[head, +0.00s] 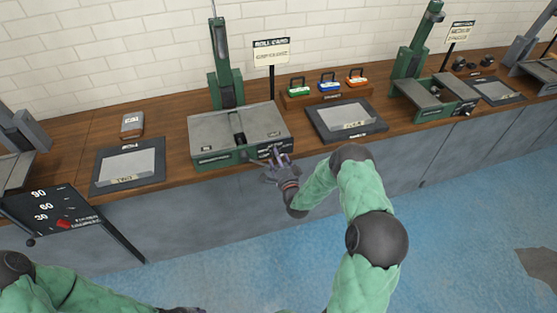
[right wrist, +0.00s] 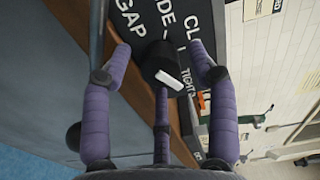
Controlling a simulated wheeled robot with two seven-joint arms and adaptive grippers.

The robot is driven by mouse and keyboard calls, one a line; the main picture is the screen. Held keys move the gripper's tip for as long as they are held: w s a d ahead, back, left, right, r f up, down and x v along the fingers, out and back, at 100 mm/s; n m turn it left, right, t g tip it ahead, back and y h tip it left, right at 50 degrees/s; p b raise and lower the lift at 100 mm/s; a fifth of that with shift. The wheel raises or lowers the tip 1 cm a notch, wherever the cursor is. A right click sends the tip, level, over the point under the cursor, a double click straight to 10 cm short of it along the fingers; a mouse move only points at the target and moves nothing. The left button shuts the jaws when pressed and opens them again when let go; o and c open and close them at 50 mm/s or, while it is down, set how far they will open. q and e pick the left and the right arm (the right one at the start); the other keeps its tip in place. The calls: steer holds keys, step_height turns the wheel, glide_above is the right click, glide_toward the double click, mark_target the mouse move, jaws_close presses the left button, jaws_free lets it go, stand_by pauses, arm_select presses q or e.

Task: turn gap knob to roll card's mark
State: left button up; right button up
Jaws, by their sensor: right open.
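The gap knob (right wrist: 158,62) is dark and round with a white pointer. It sits on a black panel lettered GAP, with partly cut-off words and TIGHT beside it. The pointer slants to the lower right in the right wrist view, towards TIGHT. My right gripper (head: 279,158) is at the front right of the green machine (head: 215,158). Its purple fingers are open and spread around the knob; contact is unclear. The roll card (head: 271,50) stands on a post behind the machine; its mark is too small to read. My left gripper (head: 182,310) barely shows at the bottom edge.
A dark tray (head: 318,117) lies right of the machine, below a rack of green, blue and orange items (head: 328,86). Another tray (head: 101,181) lies left. A board marked 90, 60, 30 (head: 40,212) stands at the front left.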

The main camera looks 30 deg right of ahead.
steer(key=c, duration=1.1)
steer(key=shift+c, duration=0.2)
steer(key=shift+n, duration=0.3)
steer(key=n+b, duration=0.6)
steer(key=n, duration=0.5)
steer(key=shift+f+b, duration=0.1)
steer(key=shift+b, duration=0.25)
steer(key=shift+n, duration=0.3)
steer(key=shift+s+a, duration=0.1)
